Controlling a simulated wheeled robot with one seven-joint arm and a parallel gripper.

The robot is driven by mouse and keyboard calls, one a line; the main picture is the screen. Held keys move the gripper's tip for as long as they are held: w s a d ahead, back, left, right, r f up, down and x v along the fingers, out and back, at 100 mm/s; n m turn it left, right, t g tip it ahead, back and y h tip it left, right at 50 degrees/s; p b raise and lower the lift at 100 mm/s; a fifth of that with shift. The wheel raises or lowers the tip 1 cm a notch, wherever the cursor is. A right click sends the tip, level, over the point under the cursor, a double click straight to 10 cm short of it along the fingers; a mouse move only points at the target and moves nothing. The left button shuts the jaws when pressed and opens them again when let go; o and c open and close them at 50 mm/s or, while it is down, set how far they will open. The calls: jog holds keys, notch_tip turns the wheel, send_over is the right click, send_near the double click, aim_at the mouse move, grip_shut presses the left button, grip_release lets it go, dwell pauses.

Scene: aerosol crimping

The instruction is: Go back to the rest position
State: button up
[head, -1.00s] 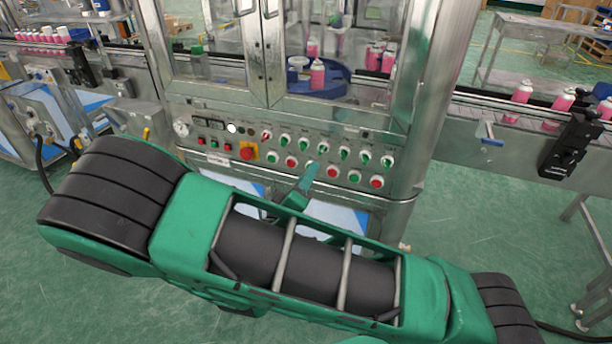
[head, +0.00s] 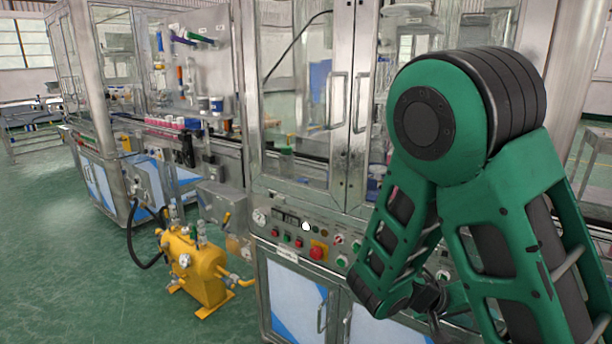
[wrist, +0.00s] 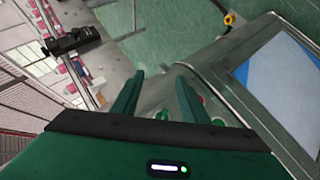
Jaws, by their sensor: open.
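My gripper (wrist: 158,95) shows in the wrist view with its two green fingers apart and nothing between them. Beyond the fingers are the crimping machine's steel front, some panel buttons (wrist: 196,98) and the green floor. In the head view my green arm is folded up on the right side, and its end is low in front of the machine; the fingers cannot be made out there. The control panel (head: 290,228) is partly hidden behind my arm, with its red emergency button (head: 318,250) and a lit white lamp visible.
The machine's glass doors (head: 300,110) stand close behind my arm. A yellow pump unit (head: 196,265) stands on the floor to the left. A conveyor with pink cans (head: 165,122) runs left of the machine. Green floor (head: 70,270) is clear at the far left.

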jog(key=s+d+r+m+g+y, duration=0.2)
jog(key=s+y, duration=0.1)
jog(key=s, duration=0.3)
jog(key=s+d+r+m+g+y, duration=0.1)
jog(key=s+d+g+y, duration=0.15)
jog(key=s, duration=0.25)
jog(key=s+a+r+t+y, duration=0.2)
jog(key=s+r+y, duration=0.3)
jog(key=s, duration=0.6)
notch_tip(320, 180, up, 2)
jog(key=shift+r+y, duration=0.2)
jog(key=shift+y, duration=0.15)
jog(key=shift+s+a+t, duration=0.1)
jog(key=shift+t, duration=0.15)
jog(key=shift+w+f, duration=0.25)
jog(key=shift+w, duration=0.35)
